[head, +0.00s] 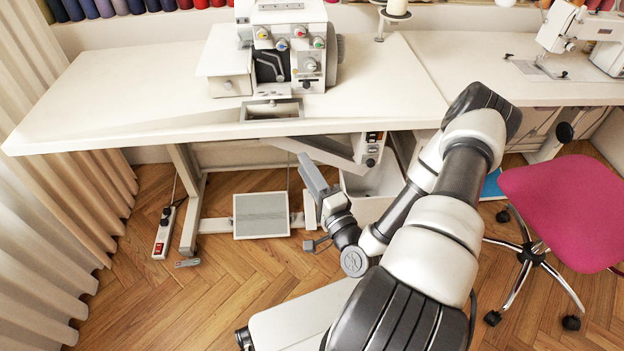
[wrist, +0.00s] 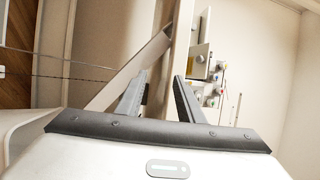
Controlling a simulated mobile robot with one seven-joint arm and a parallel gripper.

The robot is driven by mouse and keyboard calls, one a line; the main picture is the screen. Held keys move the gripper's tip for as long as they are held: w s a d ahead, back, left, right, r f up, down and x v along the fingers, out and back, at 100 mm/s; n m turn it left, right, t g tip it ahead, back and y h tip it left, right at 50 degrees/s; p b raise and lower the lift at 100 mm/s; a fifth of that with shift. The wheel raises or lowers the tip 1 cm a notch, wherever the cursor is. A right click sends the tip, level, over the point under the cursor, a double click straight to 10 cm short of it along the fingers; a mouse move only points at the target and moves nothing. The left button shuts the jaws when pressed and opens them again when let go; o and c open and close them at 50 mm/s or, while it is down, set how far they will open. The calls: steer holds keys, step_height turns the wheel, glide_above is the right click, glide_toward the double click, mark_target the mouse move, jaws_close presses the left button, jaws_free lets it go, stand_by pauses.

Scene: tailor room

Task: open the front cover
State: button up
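The white overlock machine (head: 297,20) with coloured dials stands on the left sewing table, near its front edge. Its front, with a dark recess below the dials, faces me. I cannot tell clearly where the front cover's edges are or how far it is open. My gripper (head: 305,162) is below and in front of the table edge, apart from the machine. In the wrist view my gripper (wrist: 160,85) has its two fingers spread with nothing between them. The machine (wrist: 205,65) also shows there, turned sideways, beyond the table edge.
The left table (head: 120,95) has free room left of the machine. A pink chair (head: 563,200) stands at right. Another sewing machine (head: 605,28) is on the right table.

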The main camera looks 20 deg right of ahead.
steer(key=shift+s+d+f, duration=0.25)
steer(key=shift+s+f, duration=0.7)
steer(key=shift+f, duration=0.05)
steer(key=shift+s, duration=0.1)
steer(key=s+d+f+p, duration=0.1)
steer(key=s+f+p, duration=0.1)
steer(key=s, duration=1.5)
steer(key=shift+d+f, duration=0.2)
steer(key=shift+d, duration=0.05)
